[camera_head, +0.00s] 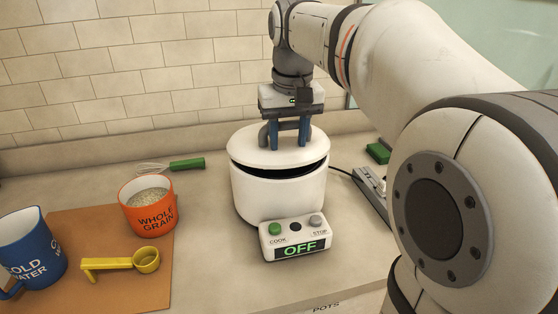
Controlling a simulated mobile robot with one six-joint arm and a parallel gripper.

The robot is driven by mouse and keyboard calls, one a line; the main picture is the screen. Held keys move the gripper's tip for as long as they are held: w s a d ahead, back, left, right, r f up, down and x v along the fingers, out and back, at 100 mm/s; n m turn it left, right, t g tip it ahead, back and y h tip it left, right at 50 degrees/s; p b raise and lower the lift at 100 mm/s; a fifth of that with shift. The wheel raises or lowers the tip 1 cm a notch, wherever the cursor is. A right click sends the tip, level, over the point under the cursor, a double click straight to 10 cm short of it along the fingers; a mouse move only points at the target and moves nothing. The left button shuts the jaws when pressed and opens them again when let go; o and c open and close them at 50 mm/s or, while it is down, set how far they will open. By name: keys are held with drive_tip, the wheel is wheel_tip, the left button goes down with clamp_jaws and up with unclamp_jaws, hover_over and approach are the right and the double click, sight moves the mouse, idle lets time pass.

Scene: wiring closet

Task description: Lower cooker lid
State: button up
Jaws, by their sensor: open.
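The white cooker (279,192) stands on the counter in the middle of the head view. Its white lid (250,150) sits over the pot with a dark gap showing along the front and right rim. A grey handle (264,133) rises from the lid. My gripper (289,143) points down at the lid's top with its blue fingers open, beside the handle; I cannot tell whether they touch it. The cooker's front panel (295,238) has a green COOK button, a grey STOP button and a display reading OFF.
On the left, an orange WHOLE GRAIN cup (149,213), a blue COLD WATER mug (30,250) and a yellow scoop (121,263) stand on or near a brown board (108,292). A green-handled whisk (187,164) lies behind. A power strip (371,190) lies right of the cooker.

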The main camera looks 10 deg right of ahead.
drive_tip(key=r+p, duration=0.5)
drive_tip(key=r, duration=0.1)
drive_tip(key=shift+s, duration=0.2)
wheel_tip(320, 180, up, 7)
drive_tip(key=s+p, duration=0.1)
drive_tip(key=s+f, duration=0.7)
drive_tip(key=f, duration=0.5)
drive_tip(key=s+f+t, duration=0.1)
drive_tip(key=s+f, duration=0.6)
drive_tip(key=f, duration=0.6)
drive_tip(key=shift+s+a+f, duration=0.15)
drive_tip(key=shift+s+a, duration=0.05)
drive_tip(key=shift+s, duration=0.1)
drive_tip(key=shift+c, duration=0.2)
idle(1.3)
